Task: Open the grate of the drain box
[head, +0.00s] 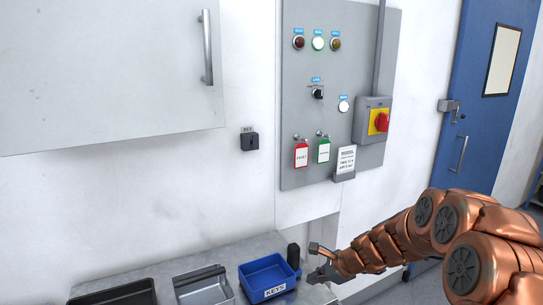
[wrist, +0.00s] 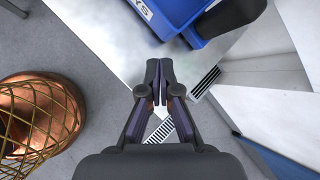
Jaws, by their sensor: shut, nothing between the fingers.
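A slatted metal grate (wrist: 205,82) shows in the wrist view, low beside the bench. Slats also show between my fingers, and my right finger hides the stretch between the two parts. I cannot tell whether they are one piece, and no box around them is clear. The grate looks flat, with no raised edge visible. My gripper (wrist: 157,66) is shut and empty, its fingertips in front of the bench's corner in the picture. In the head view my gripper (head: 314,278) is at the bench's right end, beside the blue bin. The grate does not show there.
A control panel (head: 338,75) hangs above. Grey floor (wrist: 65,50) lies open left of the bench in the wrist view.

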